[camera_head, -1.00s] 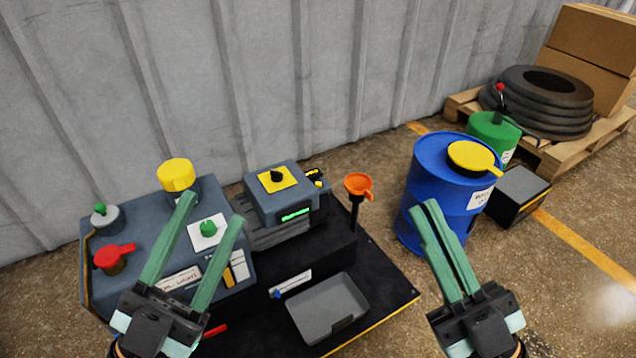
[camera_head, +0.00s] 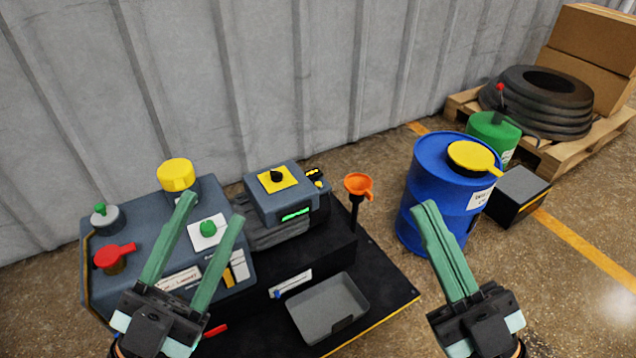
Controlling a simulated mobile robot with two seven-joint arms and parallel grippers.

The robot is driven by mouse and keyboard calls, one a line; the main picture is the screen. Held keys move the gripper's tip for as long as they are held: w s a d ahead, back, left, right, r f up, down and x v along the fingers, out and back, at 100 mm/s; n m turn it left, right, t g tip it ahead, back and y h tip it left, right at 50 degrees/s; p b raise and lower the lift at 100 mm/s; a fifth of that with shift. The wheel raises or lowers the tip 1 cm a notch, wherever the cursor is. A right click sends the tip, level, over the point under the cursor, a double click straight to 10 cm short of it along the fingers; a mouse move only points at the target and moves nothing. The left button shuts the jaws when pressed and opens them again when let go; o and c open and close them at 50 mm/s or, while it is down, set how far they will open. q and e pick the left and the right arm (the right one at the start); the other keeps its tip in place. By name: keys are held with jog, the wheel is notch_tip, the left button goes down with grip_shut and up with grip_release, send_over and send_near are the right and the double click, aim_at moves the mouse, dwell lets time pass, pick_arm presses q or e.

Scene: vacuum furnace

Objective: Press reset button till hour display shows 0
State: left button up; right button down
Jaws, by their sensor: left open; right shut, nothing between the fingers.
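The grey-blue furnace unit (camera_head: 150,222) stands on a black base at the left. A lit green display (camera_head: 296,214) is on the front of its raised grey box; its digits are too small to read. A black knob on a yellow plate (camera_head: 278,182) tops that box. A small yellow and black part (camera_head: 315,177) sits at its right; I cannot tell which control is the reset button. My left gripper (camera_head: 213,208) is open and empty, its fingers in front of the green knob (camera_head: 207,227). My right gripper (camera_head: 430,207) is shut and empty, before the blue drum.
A red lever (camera_head: 114,255) and a yellow knob (camera_head: 176,176) are on the left unit. An orange funnel-like part (camera_head: 358,186) stands right of the box. A grey tray (camera_head: 328,305) lies in front. The blue drum (camera_head: 435,185) is at right.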

dwell(0.4)
jog(key=r+p, duration=0.2)
jog(key=shift+s+d+r, duration=0.1)
jog(key=shift+d+r, duration=0.1)
jog(key=shift+r, duration=0.1)
